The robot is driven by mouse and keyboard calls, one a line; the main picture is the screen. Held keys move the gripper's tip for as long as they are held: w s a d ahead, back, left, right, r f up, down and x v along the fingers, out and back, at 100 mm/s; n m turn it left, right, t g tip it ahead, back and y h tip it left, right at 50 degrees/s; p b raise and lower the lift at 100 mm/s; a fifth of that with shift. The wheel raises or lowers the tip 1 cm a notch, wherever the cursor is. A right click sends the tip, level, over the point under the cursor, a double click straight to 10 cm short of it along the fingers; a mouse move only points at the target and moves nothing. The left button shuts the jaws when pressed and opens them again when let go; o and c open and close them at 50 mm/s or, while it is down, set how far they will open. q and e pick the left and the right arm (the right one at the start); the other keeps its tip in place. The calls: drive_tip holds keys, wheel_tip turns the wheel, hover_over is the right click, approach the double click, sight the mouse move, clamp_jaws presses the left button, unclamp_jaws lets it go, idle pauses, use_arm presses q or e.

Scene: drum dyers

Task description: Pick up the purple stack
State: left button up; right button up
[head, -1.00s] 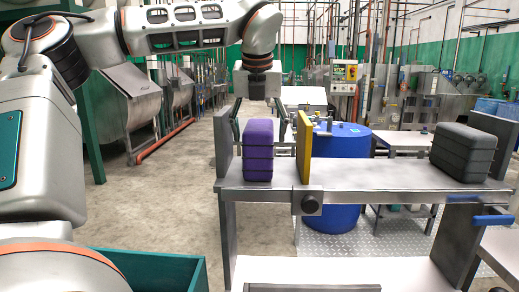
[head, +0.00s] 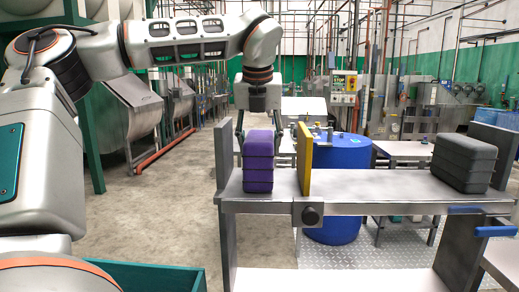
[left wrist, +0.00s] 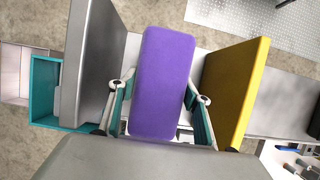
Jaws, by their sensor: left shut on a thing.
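The purple stack (head: 258,162) stands upright on the grey shelf, between a grey end plate (head: 223,155) and a yellow divider (head: 305,158). My left gripper (head: 258,130) is above it, pointing down, with its fingers at the stack's sides. In the left wrist view the purple stack (left wrist: 162,80) lies between the two fingers (left wrist: 160,103), which are shut on it. The stack's underside is hidden, and I cannot tell any gap below it. My right gripper is not in view.
A dark grey stack (head: 464,163) stands at the right end of the shelf (head: 380,185). A blue drum (head: 340,160) is behind the shelf. A green bin (head: 160,277) is at the lower left. The yellow divider and end plate stand close on either side of the purple stack.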

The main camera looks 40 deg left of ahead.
use_arm(q)
drive_tip(key=shift+r+p, duration=0.35)
wheel_tip(320, 180, up, 20)
drive_tip(key=p, duration=0.6)
drive_tip(key=shift+f, duration=0.15)
